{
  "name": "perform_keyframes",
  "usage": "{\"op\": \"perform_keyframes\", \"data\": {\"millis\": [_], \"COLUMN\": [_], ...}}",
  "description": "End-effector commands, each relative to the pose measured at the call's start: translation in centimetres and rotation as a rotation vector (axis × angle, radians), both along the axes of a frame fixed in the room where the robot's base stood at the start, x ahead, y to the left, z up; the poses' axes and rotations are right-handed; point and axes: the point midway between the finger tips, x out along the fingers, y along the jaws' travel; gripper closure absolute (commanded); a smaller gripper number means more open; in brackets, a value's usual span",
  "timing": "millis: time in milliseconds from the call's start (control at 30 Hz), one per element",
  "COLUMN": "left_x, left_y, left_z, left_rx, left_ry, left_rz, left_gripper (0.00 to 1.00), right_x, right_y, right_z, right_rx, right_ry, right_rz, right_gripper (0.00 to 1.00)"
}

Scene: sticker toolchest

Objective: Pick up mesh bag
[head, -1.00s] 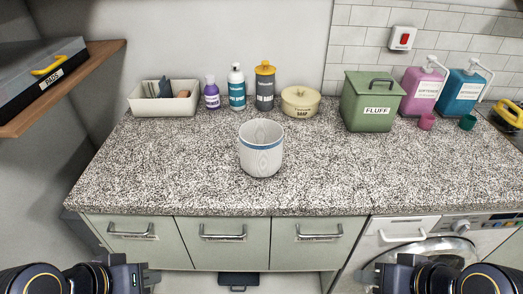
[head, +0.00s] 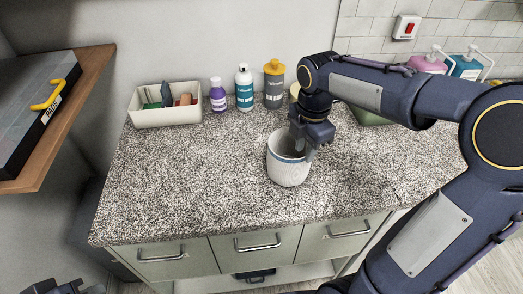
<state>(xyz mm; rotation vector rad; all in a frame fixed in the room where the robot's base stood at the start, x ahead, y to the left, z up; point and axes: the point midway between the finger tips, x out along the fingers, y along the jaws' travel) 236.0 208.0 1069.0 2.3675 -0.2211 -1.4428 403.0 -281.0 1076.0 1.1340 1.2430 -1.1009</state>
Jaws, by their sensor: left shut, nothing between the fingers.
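The mesh bag (head: 287,172) appears as a white, round, open-topped shape with a mesh pattern and a blue band below its rim. It stands upright on the speckled counter. My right gripper (head: 304,148) points down at its right rim, with one finger inside the opening and the other outside the wall. Whether the fingers press on the wall is not clear. Part of the rim is hidden behind the fingers. My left gripper (head: 68,287) is shut and empty at the bottom left corner, away from the counter and partly cut off.
A white bin (head: 165,117) with small items and purple (head: 218,100), teal (head: 244,92) and grey (head: 274,88) bottles stand at the back. My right arm covers most of the green box (head: 370,117). A wooden shelf (head: 75,108) juts out at left.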

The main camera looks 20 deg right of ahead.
Motion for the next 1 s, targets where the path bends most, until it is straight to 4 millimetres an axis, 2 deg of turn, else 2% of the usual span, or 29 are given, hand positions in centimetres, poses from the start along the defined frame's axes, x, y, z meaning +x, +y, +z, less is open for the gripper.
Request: {"op": "perform_keyframes", "data": {"millis": [267,533,667,867,1000], "left_x": [0.0,0.0,0.0,0.0,0.0], "left_y": [0.0,0.0,0.0,0.0,0.0], "left_z": [0.2,0.9,0.9,0.9,0.9], "left_rx": [0.0,0.0,0.0,0.0,0.0], "left_ry": [0.001,0.0,0.0,0.0,0.0], "left_rz": [0.0,0.0,0.0,0.0,0.0], "left_gripper": [1.0,1.0,1.0,1.0,1.0], "right_x": [0.3,1.0,1.1,1.1,1.1], "right_y": [0.0,-0.1,-0.1,-0.1,-0.1], "right_z": [-3.0,-6.8,-7.6,-7.6,-7.6], "right_rx": [-0.001,-0.001,0.0,0.0,0.0], "right_ry": [0.005,0.005,0.001,0.0,0.0], "right_rz": [0.01,0.008,0.007,0.007,0.007], "right_gripper": [0.72,0.72,0.72,0.72,0.9]}}
